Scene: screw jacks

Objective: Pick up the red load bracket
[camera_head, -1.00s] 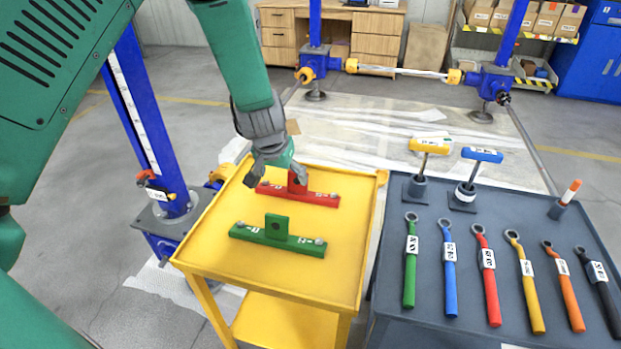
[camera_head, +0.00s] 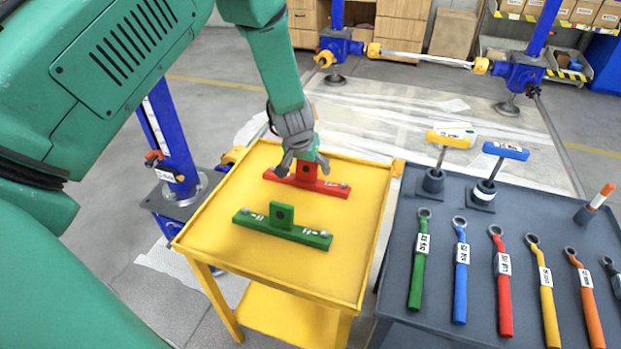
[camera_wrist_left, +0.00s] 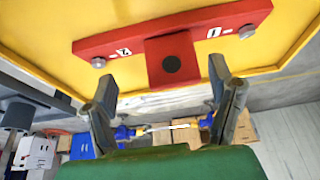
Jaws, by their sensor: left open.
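The red load bracket (camera_head: 327,187) lies on the yellow cart top (camera_head: 345,255), toward its far side. In the left wrist view the bracket (camera_wrist_left: 212,38) shows its upright tab with a dark hole, a bolt near each end and white labels. My left gripper (camera_head: 303,165) is over the bracket and hides part of it in the head view. In the left wrist view the gripper's two fingers (camera_wrist_left: 165,98) are spread apart, on either side of the tab's line. The fingers do not close on the bracket. My right gripper is not in view.
A green bracket (camera_head: 283,228) lies nearer on the same cart. A dark cart (camera_head: 398,290) stands to the right with several coloured wrenches and two T-handled tools. A blue post (camera_head: 168,140) stands left of the yellow cart.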

